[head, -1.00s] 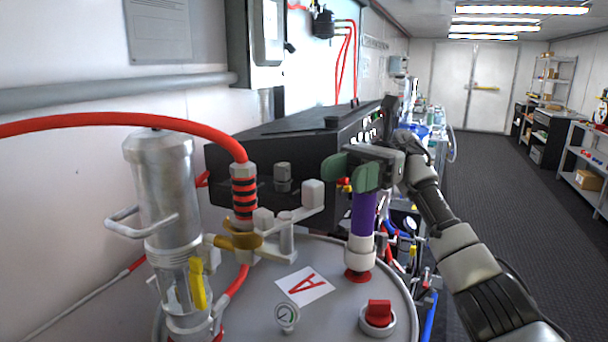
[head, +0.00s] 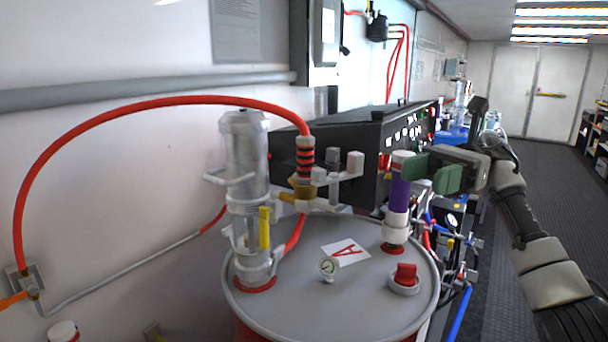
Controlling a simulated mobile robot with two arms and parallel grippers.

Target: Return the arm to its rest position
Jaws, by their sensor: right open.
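My right arm comes in from the right edge. My right gripper (head: 432,176) has green finger pads and is open. It is just right of a purple-banded white cylinder (head: 399,186) that stands upright on the drum lid. My left gripper is not in view.
The grey drum (head: 300,315) carries a label marked A (head: 345,251), a gauge (head: 329,267), a red knob (head: 405,275) and a metal cylinder (head: 246,175). A red hose (head: 150,101) arches to the wall. A black unit (head: 345,140) stands behind. The aisle floor at right is clear.

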